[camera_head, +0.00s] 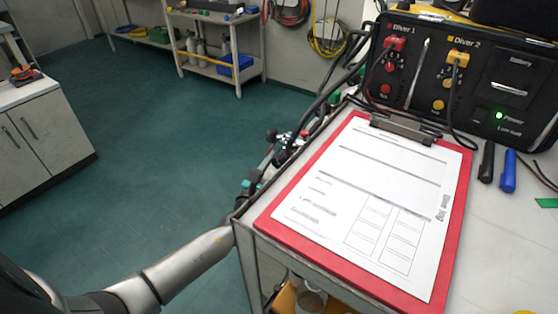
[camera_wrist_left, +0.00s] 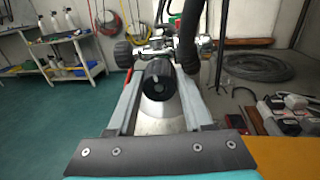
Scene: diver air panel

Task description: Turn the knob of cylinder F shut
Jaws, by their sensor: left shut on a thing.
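In the left wrist view, a black ribbed knob (camera_wrist_left: 158,74) sits between the two grey fingers of my left gripper (camera_wrist_left: 158,68), which is shut on it. Below the knob is a pale, rounded cylinder top (camera_wrist_left: 158,115). Behind it is a metal valve assembly (camera_wrist_left: 160,44) with another black knob (camera_wrist_left: 122,54) to the left. No letter F is readable, so I cannot tell which cylinder this is. In the head view, my left arm comes in from the lower left, and the valves (camera_head: 275,150) lie beyond the table edge, where the grip itself is mostly hidden. My right gripper is not in view.
A red clipboard (camera_head: 270,224) lies on the bench beside the air panel (camera_head: 470,75). Black hoses (camera_head: 330,85) run down behind the bench edge. A thick black hose (camera_wrist_left: 188,40) passes close to the right finger. Open green floor (camera_head: 150,130) lies to the left.

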